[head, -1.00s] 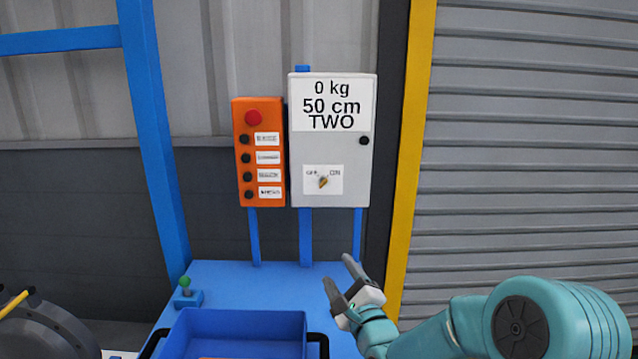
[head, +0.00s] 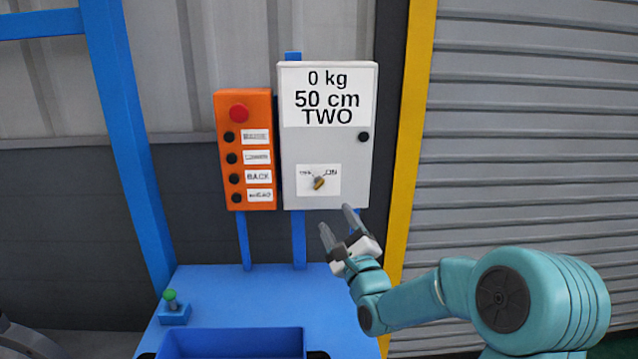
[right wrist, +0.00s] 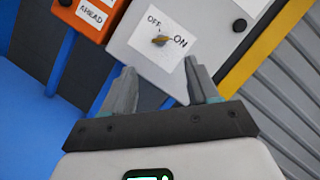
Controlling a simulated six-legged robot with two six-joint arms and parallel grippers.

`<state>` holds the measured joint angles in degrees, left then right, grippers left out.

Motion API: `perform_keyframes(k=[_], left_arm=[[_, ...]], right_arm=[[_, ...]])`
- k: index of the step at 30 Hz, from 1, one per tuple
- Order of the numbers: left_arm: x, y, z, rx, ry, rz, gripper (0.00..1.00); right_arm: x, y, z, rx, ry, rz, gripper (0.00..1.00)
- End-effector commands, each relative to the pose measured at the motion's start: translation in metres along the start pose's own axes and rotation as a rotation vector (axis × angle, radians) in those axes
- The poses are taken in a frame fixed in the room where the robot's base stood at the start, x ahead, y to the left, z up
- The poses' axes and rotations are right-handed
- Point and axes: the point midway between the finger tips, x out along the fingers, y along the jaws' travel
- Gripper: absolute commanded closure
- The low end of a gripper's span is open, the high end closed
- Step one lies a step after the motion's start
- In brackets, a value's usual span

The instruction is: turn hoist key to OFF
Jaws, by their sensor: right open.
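The hoist key (head: 319,183) is a small yellowish knob on a white OFF/ON label (head: 331,190), low on the front of a grey box (head: 350,170). In the right wrist view the key (right wrist: 160,40) sits below OFF, with its yellow end pointing right toward ON. My right gripper (head: 335,222) is open and empty, just below the box and apart from the key. In the right wrist view its two fingers (right wrist: 162,88) stand apart, with the key beyond and between them. My left gripper is not in view.
An orange button panel (head: 230,175) with a red button hangs left of the grey box. A yellow post (head: 412,130) stands to the right.

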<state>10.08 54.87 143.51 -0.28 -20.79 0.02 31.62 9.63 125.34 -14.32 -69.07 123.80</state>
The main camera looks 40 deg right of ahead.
Motion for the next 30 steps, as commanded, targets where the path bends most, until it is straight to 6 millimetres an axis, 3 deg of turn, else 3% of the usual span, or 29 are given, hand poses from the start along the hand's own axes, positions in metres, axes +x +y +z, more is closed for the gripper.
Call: perform_keyframes(k=[1,9,15,27,28,30], left_arm=[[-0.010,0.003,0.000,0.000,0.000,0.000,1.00],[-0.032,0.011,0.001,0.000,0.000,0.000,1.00],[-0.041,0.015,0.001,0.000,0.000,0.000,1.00],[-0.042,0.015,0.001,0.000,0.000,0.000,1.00],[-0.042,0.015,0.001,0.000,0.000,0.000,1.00],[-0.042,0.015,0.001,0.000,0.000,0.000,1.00]], right_arm=[[0.014,-0.003,0.004,0.001,0.000,0.000,0.40],[0.078,-0.002,0.004,0.001,0.000,0.000,0.40],[0.109,0.000,0.002,0.001,0.000,0.000,0.40],[0.120,0.002,0.000,0.001,0.001,0.000,0.40],[0.120,0.002,0.000,0.000,0.001,0.000,0.44],[0.120,0.002,0.000,0.000,0.001,0.000,0.66]])
